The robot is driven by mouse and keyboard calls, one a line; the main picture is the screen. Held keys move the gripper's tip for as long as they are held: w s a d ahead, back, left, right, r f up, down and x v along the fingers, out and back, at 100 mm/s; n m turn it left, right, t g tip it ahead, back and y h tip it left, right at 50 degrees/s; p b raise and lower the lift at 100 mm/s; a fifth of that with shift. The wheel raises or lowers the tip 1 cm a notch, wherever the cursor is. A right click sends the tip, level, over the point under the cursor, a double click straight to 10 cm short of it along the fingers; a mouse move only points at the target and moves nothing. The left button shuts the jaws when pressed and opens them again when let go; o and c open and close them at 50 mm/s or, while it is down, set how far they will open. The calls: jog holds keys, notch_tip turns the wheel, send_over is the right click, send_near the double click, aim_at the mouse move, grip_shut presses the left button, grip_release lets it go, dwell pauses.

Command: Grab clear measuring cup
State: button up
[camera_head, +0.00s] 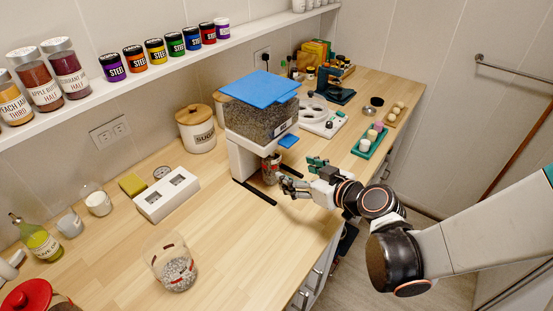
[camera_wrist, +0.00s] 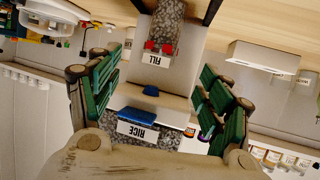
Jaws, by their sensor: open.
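A clear cup with red markings (camera_head: 172,264) stands on the wooden counter at the front left, with pale grains in its bottom. A second small clear cup with red markings (camera_head: 270,167) stands under the rice dispenser (camera_head: 243,153). My gripper (camera_head: 302,173) is open and empty just right of that second cup, its fingers pointing at it. In the wrist view my open fingers (camera_wrist: 160,95) frame the dispenser, with its upside-down RICE label (camera_wrist: 138,131) and a blue tab (camera_wrist: 150,91). Grains and red marks (camera_wrist: 163,30) show near the FILL label; I cannot tell their container's edges.
A white box with two dark openings (camera_head: 166,194), a sugar jar (camera_head: 196,129) and small bottles stand at the left and back. The counter's front middle is clear.

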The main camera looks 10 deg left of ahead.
aim_at(277, 167)
jog(key=b+x, duration=0.2)
jog(key=x, duration=0.6)
jog(key=shift+a, duration=0.15)
jog(key=b+x, duration=0.1)
jog(key=x, duration=0.1)
jog(key=b+x, duration=0.1)
jog(key=x, duration=0.1)
jog(key=shift+a+f, duration=0.1)
jog(key=shift+f, duration=0.4)
jog(key=shift+w+a, duration=0.25)
jog(key=shift+a, duration=0.1)
jog(key=shift+c, duration=0.4)
jog(key=c, duration=1.3)
jog(key=shift+r, duration=0.2)
